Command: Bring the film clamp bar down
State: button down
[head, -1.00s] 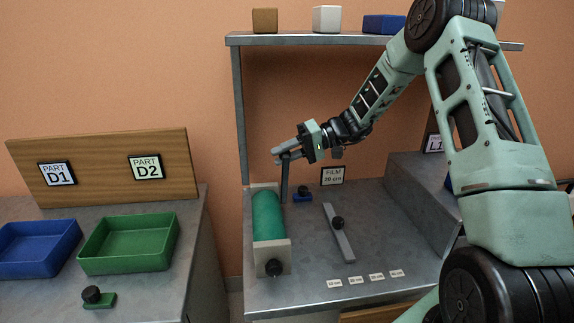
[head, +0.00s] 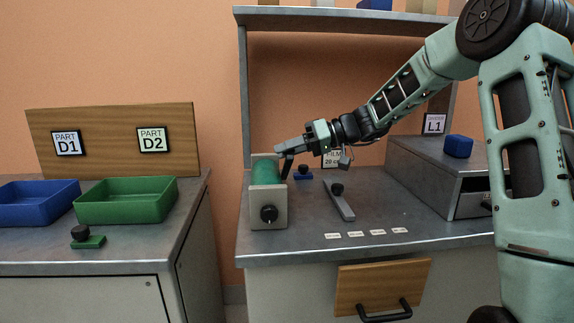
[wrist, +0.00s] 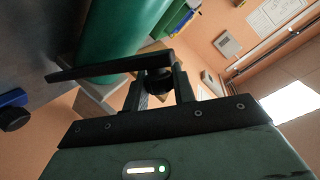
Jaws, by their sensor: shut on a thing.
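The film clamp bar, a dark narrow bar (head: 287,168), is at my gripper (head: 282,152) beside the green film roll (head: 267,173) on the bench. In the wrist view my gripper (wrist: 160,82) is shut on the bar's round black knob (wrist: 157,79). The dark bar (wrist: 105,68) runs crosswise past the fingertips, in front of the green roll (wrist: 130,35). In the head view the bar slants down from the fingers at the roll's right side. Whether it touches the roll I cannot tell.
A flat grey bar with a black knob (head: 339,200) lies on the bench right of the roll stand (head: 268,213). The film sign is partly hidden by my arm. A grey drawer unit (head: 455,180) stands right.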

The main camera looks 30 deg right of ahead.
jog(key=shift+s+a+f+n+t+b, duration=0.2)
jog(key=shift+s+f+n+b, duration=0.35)
jog(key=shift+b, duration=1.05)
jog(key=shift+s+a+f+n+t+b, duration=0.3)
jog(key=shift+f+b, duration=0.5)
jog(key=shift+b, duration=0.75)
jog(key=shift+s+a+f+n+b, duration=0.1)
jog(key=shift+s+f+n+b, duration=0.35)
jog(key=shift+b, duration=1.15)
jog(key=shift+s+f, duration=0.1)
jog(key=shift+f, duration=0.1)
jog(key=c, duration=1.1)
grip_release()
jog(key=shift+c, duration=0.2)
jog(key=shift+d+r, duration=0.1)
jog(key=p+v, duration=0.3)
jog(key=v, duration=1.4)
jog(key=shift+s+r, duration=0.2)
jog(key=shift+s, duration=0.05)
